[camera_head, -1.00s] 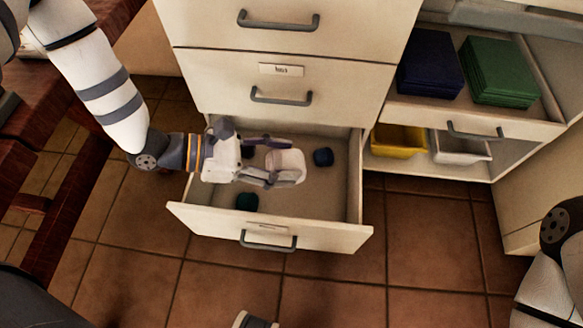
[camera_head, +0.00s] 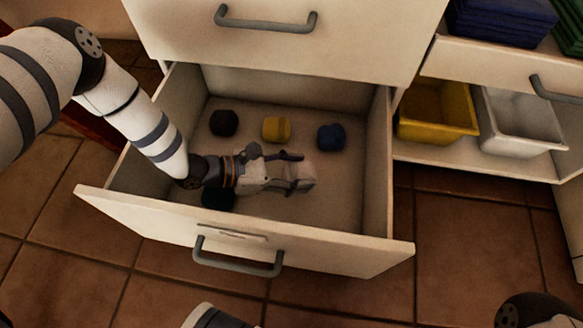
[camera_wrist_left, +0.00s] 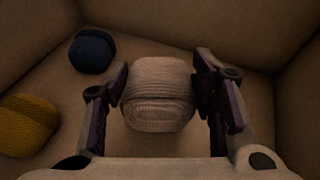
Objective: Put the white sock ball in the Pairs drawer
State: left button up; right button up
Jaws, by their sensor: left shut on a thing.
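The white sock ball (camera_head: 307,176) is between the fingers of my left gripper (camera_head: 293,172), inside the open bottom drawer (camera_head: 345,214). In the left wrist view the sock ball (camera_wrist_left: 158,95) sits between both fingers of the left gripper (camera_wrist_left: 160,98), close above or on the drawer floor; I cannot tell if it touches. The drawer's front label (camera_head: 231,232) is too small to read. My right gripper is not clearly in view.
The drawer also holds a dark brown sock ball (camera_head: 224,123), a yellow one (camera_head: 276,130), a blue one (camera_head: 331,137) and a dark teal one (camera_head: 218,197), partly behind my arm. Yellow (camera_head: 437,108) and white (camera_head: 520,122) bins stand on the right shelf.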

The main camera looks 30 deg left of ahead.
pick_arm(q)
notch_tip(320, 180, down, 4)
jog(key=shift+f+b, duration=0.15)
jog(key=shift+b, duration=0.9)
jog(key=shift+f, duration=0.1)
jog(key=o, duration=1.1)
jog(key=shift+o, duration=0.2)
